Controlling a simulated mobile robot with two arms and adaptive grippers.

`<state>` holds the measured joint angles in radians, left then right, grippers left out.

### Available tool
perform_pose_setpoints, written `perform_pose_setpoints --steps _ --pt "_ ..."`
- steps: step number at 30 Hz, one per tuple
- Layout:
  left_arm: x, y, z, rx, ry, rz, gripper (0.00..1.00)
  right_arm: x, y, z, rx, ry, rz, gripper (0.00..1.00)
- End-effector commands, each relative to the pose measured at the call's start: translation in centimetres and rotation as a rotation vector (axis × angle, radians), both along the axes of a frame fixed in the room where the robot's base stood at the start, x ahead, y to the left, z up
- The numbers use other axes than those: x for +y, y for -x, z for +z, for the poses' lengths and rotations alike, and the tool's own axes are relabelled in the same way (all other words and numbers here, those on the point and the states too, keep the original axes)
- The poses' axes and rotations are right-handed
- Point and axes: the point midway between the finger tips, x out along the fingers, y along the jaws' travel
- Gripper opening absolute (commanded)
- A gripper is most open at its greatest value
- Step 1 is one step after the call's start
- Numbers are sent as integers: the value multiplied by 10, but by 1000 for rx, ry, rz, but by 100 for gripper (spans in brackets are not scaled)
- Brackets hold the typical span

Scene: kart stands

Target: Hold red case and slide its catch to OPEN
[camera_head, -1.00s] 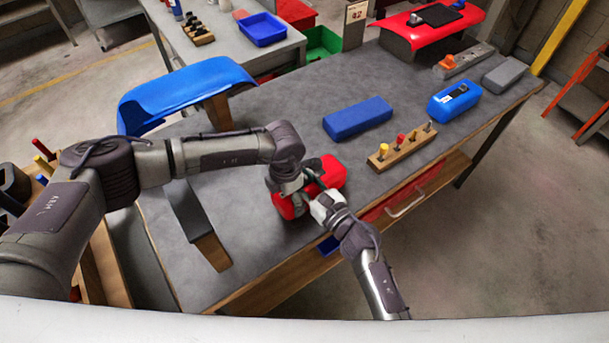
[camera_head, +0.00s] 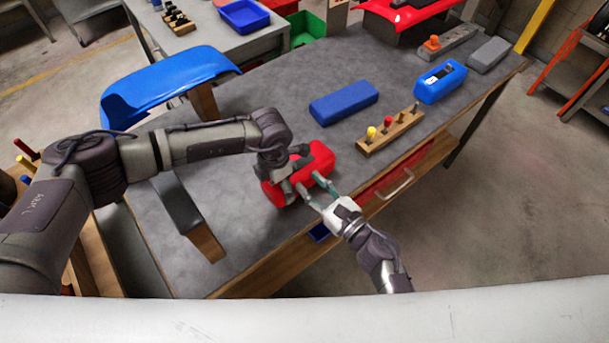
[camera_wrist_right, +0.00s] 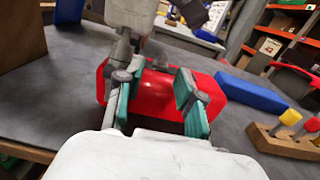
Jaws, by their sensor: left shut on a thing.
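The red case (camera_head: 318,160) lies on the grey workbench near its front edge. My left gripper (camera_head: 285,180) is over the case and shut on it. My right gripper (camera_head: 315,193) is at the front side of the case with its fingers apart and nothing between them. In the right wrist view the red case (camera_wrist_right: 155,98) lies just beyond the two green finger pads of my right gripper (camera_wrist_right: 157,100). I cannot tell whether a fingertip touches the case. The catch and its position cannot be made out; the grippers hide part of the case.
A blue block (camera_head: 343,103), a wooden rack with pegs (camera_head: 392,135) and a blue case (camera_head: 440,82) are on the bench behind and to the right. A blue curved panel (camera_head: 170,80) is at the back left. A dark stand with a wooden end (camera_head: 182,207) is left of the case.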

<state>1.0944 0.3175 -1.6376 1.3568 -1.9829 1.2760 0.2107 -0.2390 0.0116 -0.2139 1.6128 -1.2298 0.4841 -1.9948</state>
Motion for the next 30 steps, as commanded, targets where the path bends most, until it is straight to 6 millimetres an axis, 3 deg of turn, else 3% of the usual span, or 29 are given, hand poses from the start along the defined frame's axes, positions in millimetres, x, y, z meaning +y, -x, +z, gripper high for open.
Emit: perform_pose_setpoints --steps 12,13,15,25,30 --pt "0 0 1 -1 1 -1 40 -2 1 1 -1 0 -1 38" --pt "0 0 1 -1 1 -1 93 -2 1 1 -1 0 -1 38" --pt "0 0 1 -1 1 -1 100 -2 1 1 -1 0 -1 38" --pt "0 0 1 0 0 -1 100 -2 1 1 -1 0 -1 38" --pt "0 -1 19 -2 1 -1 100 -2 1 1 -1 0 -1 38"
